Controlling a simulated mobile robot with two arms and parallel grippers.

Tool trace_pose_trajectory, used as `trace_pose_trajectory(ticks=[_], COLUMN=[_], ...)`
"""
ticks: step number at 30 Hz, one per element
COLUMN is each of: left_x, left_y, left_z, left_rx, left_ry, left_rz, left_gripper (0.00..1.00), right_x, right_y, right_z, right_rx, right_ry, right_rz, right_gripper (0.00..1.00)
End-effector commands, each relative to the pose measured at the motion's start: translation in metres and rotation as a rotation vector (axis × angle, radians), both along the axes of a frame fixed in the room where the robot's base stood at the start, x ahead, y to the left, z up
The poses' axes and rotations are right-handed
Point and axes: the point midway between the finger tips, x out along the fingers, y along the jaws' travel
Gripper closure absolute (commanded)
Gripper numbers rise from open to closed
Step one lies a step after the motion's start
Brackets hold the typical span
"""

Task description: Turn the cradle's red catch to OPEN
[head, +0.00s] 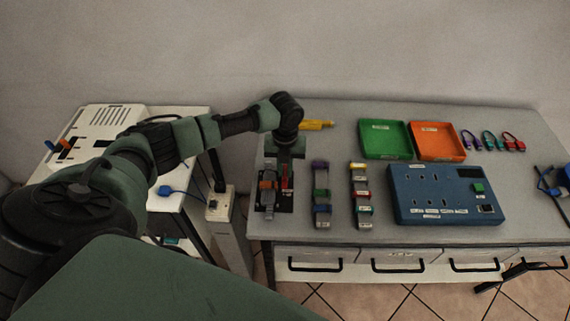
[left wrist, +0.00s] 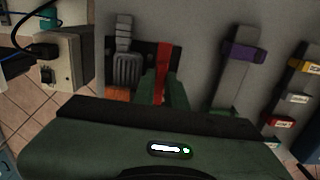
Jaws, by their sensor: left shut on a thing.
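The cradle (head: 271,208) is a black plate at the left end of the grey table, with a grey ribbed part and an orange block on it. Its red catch (head: 287,177) is a narrow upright bar on the right side of the plate. It also shows in the left wrist view (left wrist: 163,62). My left gripper (left wrist: 163,92) is over the cradle, with its green fingers shut on the lower part of the red catch. The palm hides the catch's near end, and I cannot read any OPEN mark. My right gripper is not in view.
Two racks with coloured clips (head: 321,195) (head: 360,195) stand right of the cradle. Beyond are a blue socket panel (head: 410,200), a green tray (head: 362,141) and an orange tray (head: 417,148). A yellow tool (head: 316,124) lies behind. A pale box (head: 222,206) stands off the table's left edge.

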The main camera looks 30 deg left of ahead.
Motion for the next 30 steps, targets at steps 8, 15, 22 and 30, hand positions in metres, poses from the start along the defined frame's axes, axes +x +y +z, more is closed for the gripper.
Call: trace_pose_trajectory(ticks=[8,15,22,30], left_x=[0.000,0.000,0.001,0.001], left_y=[-0.001,-0.001,0.000,-0.001], left_z=[0.000,0.000,0.009,0.054], left_rx=[-0.003,-0.001,-0.001,0.000], left_ry=[0.001,0.001,-0.003,-0.004], left_rz=[-0.004,-0.002,-0.001,-0.003], left_gripper=[0.76,0.65,0.65,0.65], right_x=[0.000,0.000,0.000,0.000], right_y=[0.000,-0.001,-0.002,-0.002], right_z=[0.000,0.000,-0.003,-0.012], right_rx=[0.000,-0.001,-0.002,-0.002], right_ry=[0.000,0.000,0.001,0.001], right_rz=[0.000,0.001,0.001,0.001], right_gripper=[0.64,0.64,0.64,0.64])
